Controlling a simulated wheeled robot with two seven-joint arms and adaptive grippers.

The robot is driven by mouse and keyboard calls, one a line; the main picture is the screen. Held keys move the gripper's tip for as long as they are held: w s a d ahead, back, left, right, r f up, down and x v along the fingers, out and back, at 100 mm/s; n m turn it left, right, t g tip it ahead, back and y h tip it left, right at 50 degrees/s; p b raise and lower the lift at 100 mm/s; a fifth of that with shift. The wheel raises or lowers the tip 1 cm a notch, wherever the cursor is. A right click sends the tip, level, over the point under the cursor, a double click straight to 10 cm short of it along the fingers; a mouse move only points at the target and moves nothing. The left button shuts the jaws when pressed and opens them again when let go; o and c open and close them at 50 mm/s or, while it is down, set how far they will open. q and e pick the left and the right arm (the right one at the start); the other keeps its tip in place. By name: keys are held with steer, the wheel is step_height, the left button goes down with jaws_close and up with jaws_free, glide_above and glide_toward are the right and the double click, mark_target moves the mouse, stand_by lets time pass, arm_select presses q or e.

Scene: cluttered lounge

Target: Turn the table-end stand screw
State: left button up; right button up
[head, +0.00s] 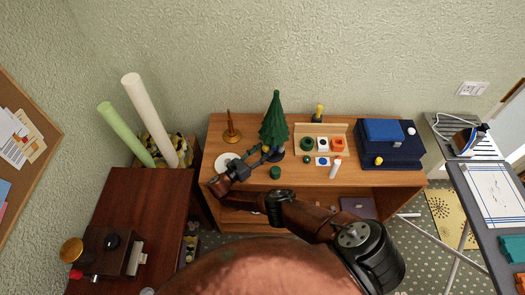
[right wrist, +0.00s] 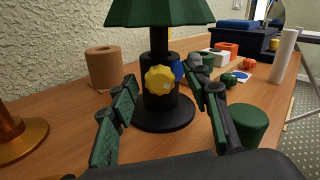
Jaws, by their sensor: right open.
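A green toy tree (head: 274,121) stands upright in a dark stand on the wooden cabinet top. In the right wrist view, the stand (right wrist: 166,113) has a round black base and an upright sleeve. A yellow knobbed screw (right wrist: 159,80) faces the camera on the sleeve, with a blue one (right wrist: 178,70) partly hidden at its right. My right gripper (head: 254,160) is open just left of the stand. In the right wrist view, its fingers (right wrist: 161,88) spread either side of the yellow screw; contact is not visible. My left gripper is not in view.
A green cylinder (right wrist: 250,126) stands close to the right finger. A brown roll (right wrist: 103,68) stands behind left, and a brass stand (head: 232,133) is at the left. A tray (head: 322,130) of small blocks and a white cylinder (head: 335,167) are to the right.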

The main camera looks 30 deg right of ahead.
steer(key=c, duration=1.2)
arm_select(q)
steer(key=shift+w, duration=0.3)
arm_select(e)
steer(key=shift+o, duration=0.2)
